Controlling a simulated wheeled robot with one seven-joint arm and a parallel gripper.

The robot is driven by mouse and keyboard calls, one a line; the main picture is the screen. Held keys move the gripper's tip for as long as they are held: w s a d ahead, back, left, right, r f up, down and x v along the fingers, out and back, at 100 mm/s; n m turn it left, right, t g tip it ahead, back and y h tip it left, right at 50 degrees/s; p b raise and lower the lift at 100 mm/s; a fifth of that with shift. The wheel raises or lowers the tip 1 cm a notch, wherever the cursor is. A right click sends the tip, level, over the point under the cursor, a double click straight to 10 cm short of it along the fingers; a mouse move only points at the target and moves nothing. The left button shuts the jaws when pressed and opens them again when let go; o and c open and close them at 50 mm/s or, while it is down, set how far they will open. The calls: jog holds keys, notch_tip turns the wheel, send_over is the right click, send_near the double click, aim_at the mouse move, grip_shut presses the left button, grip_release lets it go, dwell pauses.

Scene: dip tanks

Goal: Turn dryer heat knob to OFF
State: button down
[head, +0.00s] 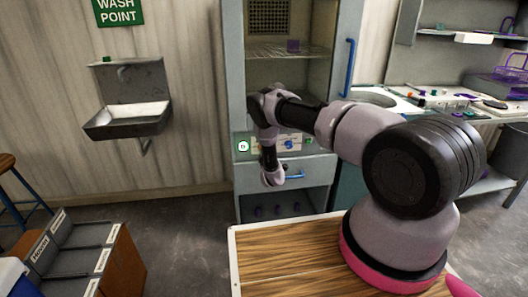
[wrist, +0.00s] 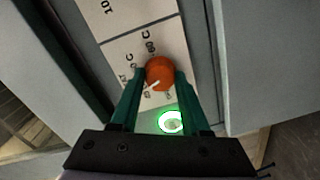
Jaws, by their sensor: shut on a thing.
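The orange heat knob (wrist: 159,68) sits on a white label plate (wrist: 128,45) on the dryer front. My gripper (wrist: 160,75) is shut on the knob, with one green finger on each side of it. The knob's white pointer line slants down and left in the wrist view, toward small lettering partly hidden by the fingers. A "60 C" mark shows beside the knob; I cannot read the mark at the pointer. In the head view the dryer (head: 239,100) is a tall grey cabinet, and my arm hides the orange knob and my fingertips.
A lit green round indicator (wrist: 171,122) is close to the knob, and it also shows in the head view (head: 243,147). A blue knob (head: 289,144) is on the panel right of my arm. A blue door handle (head: 349,67) and a blue drawer handle (head: 293,177) stick out.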

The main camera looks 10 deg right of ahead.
jog(key=n, duration=1.3)
jog(key=shift+a+f, duration=0.1)
jog(key=shift+n, duration=0.4)
jog(key=shift+c, duration=1.9)
grip_release()
jog(key=shift+s, duration=0.1)
jog(key=s, duration=1)
jog(key=shift+s+a, duration=0.2)
jog(key=shift+s, duration=0.15)
